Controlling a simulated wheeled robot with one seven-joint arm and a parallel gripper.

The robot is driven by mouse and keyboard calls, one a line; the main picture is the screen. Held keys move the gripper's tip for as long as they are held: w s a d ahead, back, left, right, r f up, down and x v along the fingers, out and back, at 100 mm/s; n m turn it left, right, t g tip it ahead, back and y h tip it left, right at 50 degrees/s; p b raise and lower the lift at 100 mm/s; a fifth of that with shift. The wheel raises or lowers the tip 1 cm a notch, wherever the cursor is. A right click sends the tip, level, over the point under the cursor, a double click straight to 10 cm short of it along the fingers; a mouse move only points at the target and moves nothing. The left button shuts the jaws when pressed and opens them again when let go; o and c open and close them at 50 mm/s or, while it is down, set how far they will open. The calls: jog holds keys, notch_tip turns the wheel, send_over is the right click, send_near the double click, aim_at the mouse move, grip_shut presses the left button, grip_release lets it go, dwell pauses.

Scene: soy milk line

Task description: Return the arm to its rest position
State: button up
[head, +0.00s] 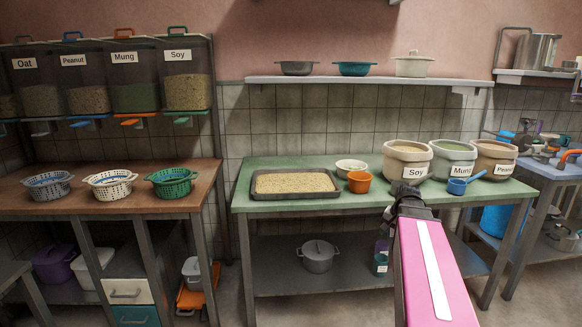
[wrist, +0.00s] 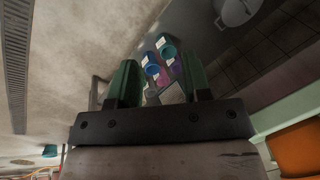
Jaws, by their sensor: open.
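My arm shows in the head view as a pink link (head: 432,270) with a white stripe, reaching up from the lower right. Its dark far end (head: 408,197) appears in front of the green table (head: 290,206), below the Soy bin (head: 405,160). I cannot make out the fingers there. In the wrist view my gripper (wrist: 160,82) has its two green-padded fingers well apart, with nothing held between them. Beyond the fingers are the floor and a low shelf.
On the table are a tray of grain (head: 294,195), a white bowl (head: 351,165), an orange cup (head: 358,182), Mung (head: 452,160) and Peanut (head: 495,160) bins and a blue scoop (head: 467,181). A pot (head: 318,256) sits below. A brown counter (head: 110,205) with colanders stands left.

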jog(key=s+a+f+n+g, duration=0.1)
jog(key=s+a+f+n, duration=0.2)
jog(key=s+a+f, duration=0.2)
jog(key=s+a+f+n+g+h, duration=0.1)
jog(key=s+a+f+n, duration=0.2)
jog(key=s+a+f, duration=0.3)
jog(key=a+f, duration=0.3)
jog(key=a, duration=0.3)
jog(key=shift+a+n+h, duration=0.3)
jog(key=shift+n, duration=0.1)
